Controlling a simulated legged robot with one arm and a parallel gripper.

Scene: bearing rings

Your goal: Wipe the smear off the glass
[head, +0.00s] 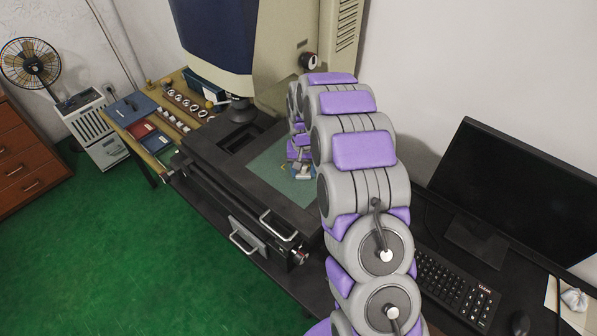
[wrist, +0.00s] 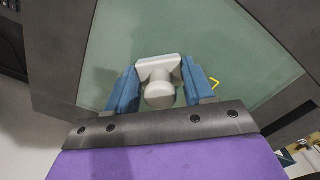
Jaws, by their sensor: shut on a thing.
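The glass (head: 268,167) is a pale green pane set in the dark stage of a large machine. It fills the middle of the wrist view (wrist: 120,40). My gripper (head: 301,172) is low over the glass, partly hidden by my arm in the head view. In the wrist view its blue fingers (wrist: 160,90) are shut on a pale wiper (wrist: 158,68) with a flat block and a round knob. I cannot tell if the block touches the glass. A yellow angled mark (wrist: 215,83) shows right of the fingers. I cannot make out a smear.
The machine's head (head: 215,35) hangs above the stage. A bench (head: 122,122) with rings and trays stands at left. A monitor (head: 510,190), keyboard (head: 455,287), mouse (head: 520,323) and crumpled white thing (head: 575,299) are at right. The green floor is open at left.

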